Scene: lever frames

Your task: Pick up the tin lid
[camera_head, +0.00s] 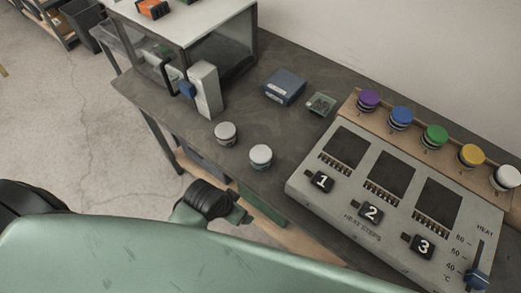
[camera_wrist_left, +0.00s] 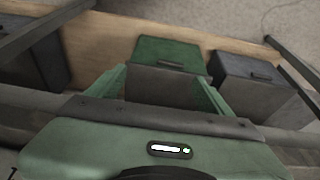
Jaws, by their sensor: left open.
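Two small round tins with pale lids stand on the dark bench in the head view, one at the left (camera_head: 225,133) and one nearer (camera_head: 260,156). I cannot tell which lid is the tin lid, and both look seated on their tins. My left gripper (camera_wrist_left: 162,88) is open and empty in the wrist view, its green fingers apart above a lower shelf. In the head view my left arm's dark wrist shows by the bench's front edge, apart from the tins. No tin shows in the wrist view. My right gripper is not in view.
A grey panel with numbered buttons (camera_head: 371,213) fills the bench's right, with coloured knobs behind it. A green bin (camera_wrist_left: 168,53) sits on the shelf below.

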